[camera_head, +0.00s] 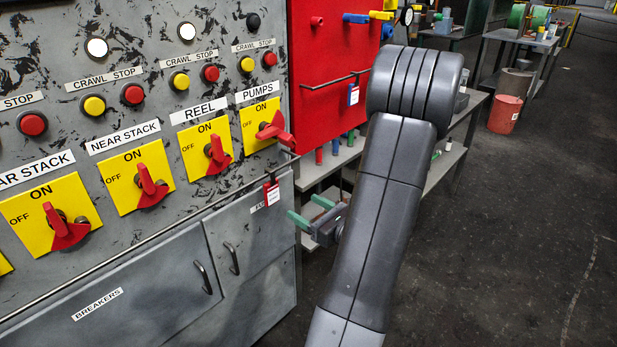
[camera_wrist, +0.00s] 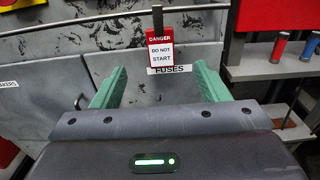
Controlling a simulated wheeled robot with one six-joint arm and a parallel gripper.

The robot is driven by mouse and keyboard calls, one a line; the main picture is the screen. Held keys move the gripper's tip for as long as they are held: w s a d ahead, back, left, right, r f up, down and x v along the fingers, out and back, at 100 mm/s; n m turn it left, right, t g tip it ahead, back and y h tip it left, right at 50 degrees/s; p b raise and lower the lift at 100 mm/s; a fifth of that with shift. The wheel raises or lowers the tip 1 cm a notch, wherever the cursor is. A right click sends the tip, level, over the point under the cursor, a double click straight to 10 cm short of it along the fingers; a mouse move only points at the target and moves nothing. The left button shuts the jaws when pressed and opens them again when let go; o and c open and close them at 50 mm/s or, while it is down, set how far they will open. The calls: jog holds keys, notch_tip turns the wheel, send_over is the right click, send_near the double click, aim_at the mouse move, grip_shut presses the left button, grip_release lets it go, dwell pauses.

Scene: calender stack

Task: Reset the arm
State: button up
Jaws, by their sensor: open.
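My gripper (camera_head: 309,211) is in front of the grey cabinet's right end, at the lower middle of the head view. Its two green fingers are apart with nothing between them. They also show in the wrist view (camera_wrist: 158,78), pointing at the cabinet front. My grey arm stands bent at the elbow and hides part of the shelf behind it. A red and white "DANGER DO NOT START" tag (camera_wrist: 160,52) hangs beyond the fingertips, over the "FUSES" label (camera_wrist: 170,70). In the head view the tag (camera_head: 272,193) is left of the gripper, apart from it.
A control panel with yellow switch plates and red handles, including PUMPS (camera_head: 272,126), fills the left. A thin rail (camera_head: 150,239) runs along it. A red tool board (camera_head: 330,60) and shelf (camera_head: 318,172) stand behind my arm. Open floor (camera_head: 520,220) lies right.

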aim_at(273, 188)
dwell(0.3)
jog(key=p+x, duration=0.1)
jog(key=x, duration=1.3)
jog(key=shift+a, duration=0.1)
jog(key=shift+r+p, duration=0.45)
jog(key=shift+p, duration=0.05)
jog(key=shift+f, duration=0.15)
